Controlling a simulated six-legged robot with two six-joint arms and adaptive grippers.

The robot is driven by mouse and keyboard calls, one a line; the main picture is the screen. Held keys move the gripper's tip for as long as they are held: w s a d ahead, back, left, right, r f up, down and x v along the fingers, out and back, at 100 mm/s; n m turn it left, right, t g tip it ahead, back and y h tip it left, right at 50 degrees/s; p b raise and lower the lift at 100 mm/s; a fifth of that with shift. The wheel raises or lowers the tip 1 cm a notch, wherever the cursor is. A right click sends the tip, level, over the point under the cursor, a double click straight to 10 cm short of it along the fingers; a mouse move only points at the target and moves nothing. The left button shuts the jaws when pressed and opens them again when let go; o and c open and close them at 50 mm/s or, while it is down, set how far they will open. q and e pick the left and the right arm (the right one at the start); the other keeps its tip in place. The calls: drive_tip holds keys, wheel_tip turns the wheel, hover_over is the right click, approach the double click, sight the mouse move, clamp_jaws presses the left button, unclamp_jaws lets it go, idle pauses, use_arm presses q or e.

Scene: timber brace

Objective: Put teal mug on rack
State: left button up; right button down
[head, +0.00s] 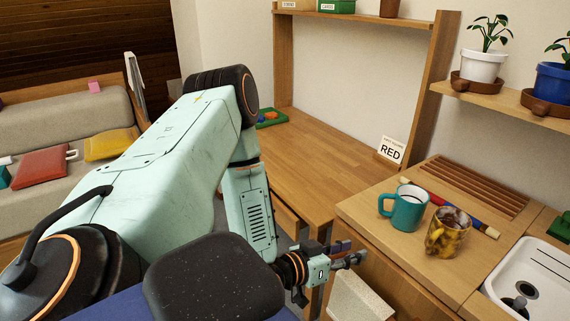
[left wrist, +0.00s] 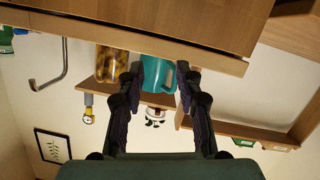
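The teal mug (head: 403,207) stands upright on the wooden counter, handle toward the left, with something dark inside. The slatted wooden rack (head: 478,186) is set at the back of the counter, behind the mug, and its slats look empty. My left gripper (head: 350,253) is in front of the counter's left front edge, apart from the mug. In the left wrist view, which is upside down, its fingers (left wrist: 161,80) are spread with nothing between them; the teal mug (left wrist: 158,74) shows beyond them, partly covered by the fingers. My right gripper is in neither view.
A red, blue and yellow stick-like object (head: 462,212) lies between the mugs and rack. A white sink (head: 530,285) is at right. A shelf (head: 490,97) with potted plants overhangs the back.

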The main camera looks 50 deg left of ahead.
use_arm(q)
drive_tip(key=s+d+f+g, duration=0.5)
drive_tip(key=s+f, duration=0.1)
drive_tip(key=s, duration=0.3)
drive_tip(key=s+d+f+m+g, duration=0.1)
drive_tip(key=s+d+f+g, duration=0.3)
drive_tip(key=s, duration=0.5)
wheel_tip(320, 180, down, 4)
drive_tip(key=g, duration=0.2)
drive_tip(key=shift+s+d+r+g+y, duration=0.2)
drive_tip(key=shift+d+g+y, duration=0.1)
drive_tip(key=shift+d+y, duration=0.1)
drive_tip(key=shift+o, duration=0.4)
drive_tip(key=s+g+y, duration=0.1)
drive_tip(key=s+g, duration=0.2)
drive_tip(key=s, duration=0.5)
drive_tip(key=shift+s+a+f+y, duration=0.2)
drive_tip(key=shift+s+a+y, duration=0.1)
drive_tip(key=shift+a, duration=0.1)
drive_tip(key=shift+w+d, duration=0.15)
drive_tip(key=shift+w, duration=0.1)
